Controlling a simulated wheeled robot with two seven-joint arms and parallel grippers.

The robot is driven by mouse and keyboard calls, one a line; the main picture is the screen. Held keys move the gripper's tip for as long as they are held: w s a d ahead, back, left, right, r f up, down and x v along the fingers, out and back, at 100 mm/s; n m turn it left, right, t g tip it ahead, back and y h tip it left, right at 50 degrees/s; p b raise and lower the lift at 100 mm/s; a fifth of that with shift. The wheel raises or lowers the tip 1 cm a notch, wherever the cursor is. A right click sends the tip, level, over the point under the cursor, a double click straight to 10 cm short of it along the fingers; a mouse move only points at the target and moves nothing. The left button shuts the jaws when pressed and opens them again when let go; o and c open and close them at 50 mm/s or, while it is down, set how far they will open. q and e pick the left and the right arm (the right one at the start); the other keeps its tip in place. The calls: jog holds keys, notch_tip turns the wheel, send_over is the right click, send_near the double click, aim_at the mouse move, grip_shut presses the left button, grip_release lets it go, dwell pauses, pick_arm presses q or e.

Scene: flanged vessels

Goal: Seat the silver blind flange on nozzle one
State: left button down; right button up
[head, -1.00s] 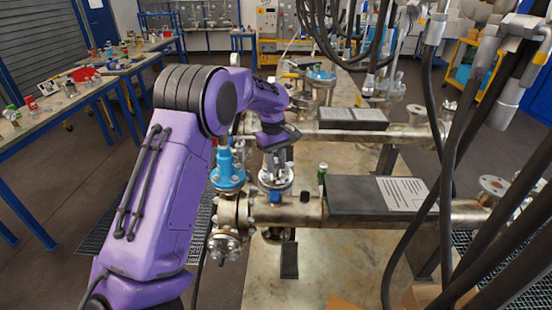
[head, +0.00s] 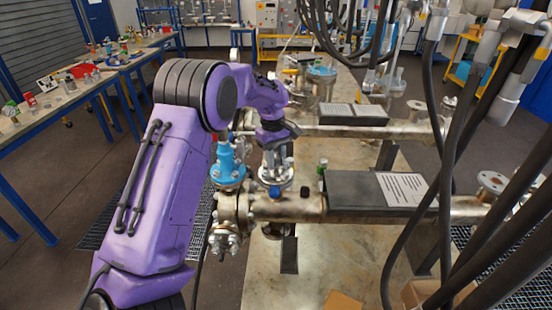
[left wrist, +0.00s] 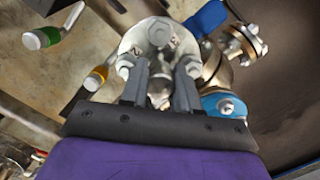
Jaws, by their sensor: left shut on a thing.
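The silver blind flange (head: 274,178) is over a short upright nozzle on the near pipe (head: 290,208). My left gripper (head: 277,160) points down above it. In the left wrist view, the fingers of my left gripper (left wrist: 160,92) are shut on the flange's central stem, and the round silver disc (left wrist: 135,45) spreads beyond them with bolt heads or nuts around it. The disc lies at or very close to the nozzle. Whether it touches the nozzle face is too small to tell. My right gripper does not show.
A blue valve (head: 227,165) stands close left of the nozzle. Black cables (head: 450,160) hang at the right. A second pipe (head: 345,131) runs behind.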

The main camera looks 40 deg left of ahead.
pick_arm(q)
jog(key=shift+r, duration=0.1)
jog(key=c, duration=0.8)
grip_release()
jog(key=shift+o, duration=0.2)
jog(key=shift+s, duration=0.15)
jog(key=o, duration=0.5)
jog(key=shift+r, duration=3.5)
